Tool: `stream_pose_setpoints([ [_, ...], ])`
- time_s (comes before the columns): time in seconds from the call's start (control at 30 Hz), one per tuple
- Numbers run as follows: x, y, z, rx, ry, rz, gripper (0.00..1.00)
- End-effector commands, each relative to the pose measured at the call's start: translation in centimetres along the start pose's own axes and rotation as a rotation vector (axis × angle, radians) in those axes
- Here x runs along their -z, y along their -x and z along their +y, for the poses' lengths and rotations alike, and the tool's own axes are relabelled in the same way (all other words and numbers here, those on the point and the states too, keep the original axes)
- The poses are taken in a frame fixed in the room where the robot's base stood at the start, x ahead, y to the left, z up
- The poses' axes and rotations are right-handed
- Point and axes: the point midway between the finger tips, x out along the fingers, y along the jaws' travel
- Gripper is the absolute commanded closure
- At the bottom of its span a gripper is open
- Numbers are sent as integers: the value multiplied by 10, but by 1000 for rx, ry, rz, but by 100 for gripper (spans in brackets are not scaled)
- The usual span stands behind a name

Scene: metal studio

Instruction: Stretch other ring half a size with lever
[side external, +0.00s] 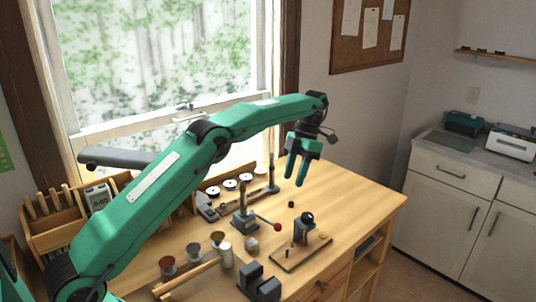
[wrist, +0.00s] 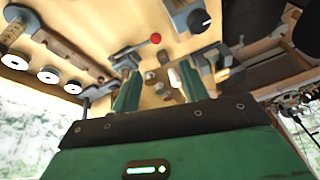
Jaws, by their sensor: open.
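My gripper (side external: 297,180) is open and empty, its green fingers pointing down above the back right of the wooden bench. In the wrist view its fingers (wrist: 158,88) stand apart with nothing held. A stretcher-like tool (side external: 243,221) with an upright post stands mid-bench, to the lower left of my gripper. Its lever ends in a red ball (side external: 277,227), which also shows in the wrist view (wrist: 155,38). A small yellow piece (side external: 322,236), perhaps a ring, lies on a wooden board (side external: 296,256). I cannot make out any other ring.
A dark device (side external: 303,222) stands on the board. A tool rack (side external: 238,185) with white discs lines the window. The bench's right end is clear.

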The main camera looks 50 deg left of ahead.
Motion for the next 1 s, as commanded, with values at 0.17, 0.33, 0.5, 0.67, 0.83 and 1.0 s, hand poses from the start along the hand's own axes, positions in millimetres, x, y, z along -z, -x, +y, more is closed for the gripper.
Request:
stream_pose_setpoints([
  [0.17,-1,-11,1,-7,-223,-18,56],
  [0.33,-2,-24,2,-21,-462,-36,56],
  [0.5,-2,-37,3,-38,-701,-51,56],
  [0.67,0,-49,3,-60,-925,-63,56],
  [0.83,3,-63,2,-85,-1158,-71,56],
  [1.0,6,-74,2,-107,-1337,-74,56],
])
